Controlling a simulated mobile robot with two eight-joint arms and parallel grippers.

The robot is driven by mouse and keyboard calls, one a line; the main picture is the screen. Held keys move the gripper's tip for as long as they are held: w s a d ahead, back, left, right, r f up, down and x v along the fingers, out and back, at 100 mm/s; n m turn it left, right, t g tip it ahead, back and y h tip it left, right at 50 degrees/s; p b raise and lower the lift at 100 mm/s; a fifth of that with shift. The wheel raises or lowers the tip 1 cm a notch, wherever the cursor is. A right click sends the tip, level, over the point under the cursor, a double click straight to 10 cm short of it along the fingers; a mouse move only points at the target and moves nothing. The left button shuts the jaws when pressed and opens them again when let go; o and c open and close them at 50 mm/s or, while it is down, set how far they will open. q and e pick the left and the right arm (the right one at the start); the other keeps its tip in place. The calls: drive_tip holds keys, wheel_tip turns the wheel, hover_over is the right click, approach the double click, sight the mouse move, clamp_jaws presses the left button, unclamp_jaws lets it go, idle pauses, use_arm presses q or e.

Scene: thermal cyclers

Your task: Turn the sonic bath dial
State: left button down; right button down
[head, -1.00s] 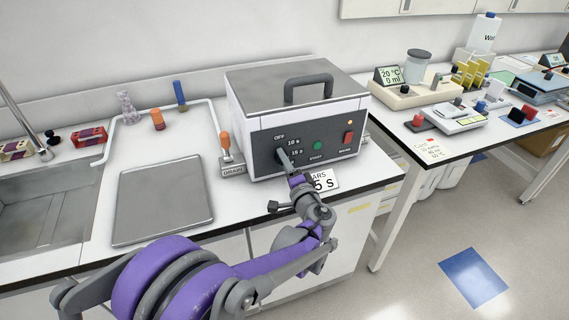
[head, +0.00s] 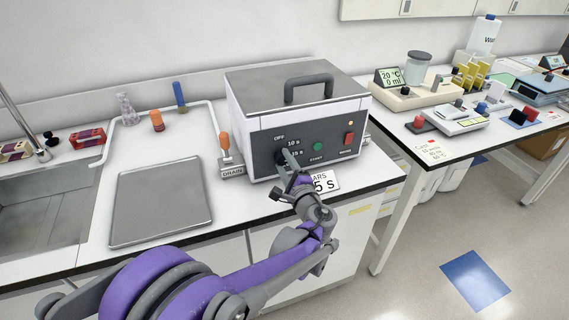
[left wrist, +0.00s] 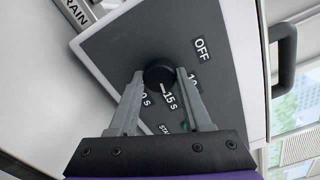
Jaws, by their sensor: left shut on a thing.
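The sonic bath (head: 250,115) is a white and grey box with a dark front panel, standing on the bench. Its black dial (left wrist: 158,73) shows in the left wrist view, with a white pointer mark facing the "15 s" label. Labels OFF, 10 s and 15 s sit around it, plus one partly hidden by a finger. My left gripper (head: 287,158) is at the panel in the head view. In the wrist view my left gripper (left wrist: 160,82) is shut on the dial, one finger on each side. My right gripper is not in view.
A green START button (head: 318,146) and a red switch (head: 348,139) sit right of the dial. A card (head: 323,182) reading "5 S", partly hidden, stands in front. An orange-topped drain lever (head: 225,143) is at the left. A metal plate (head: 162,203) lies beyond it.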

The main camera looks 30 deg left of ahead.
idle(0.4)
use_arm(q)
drive_tip(key=shift+c, duration=1.7)
unclamp_jaws()
drive_tip(key=v, duration=1)
drive_tip(key=shift+s+d, duration=0.25)
drive_tip(key=shift+s, duration=0.1)
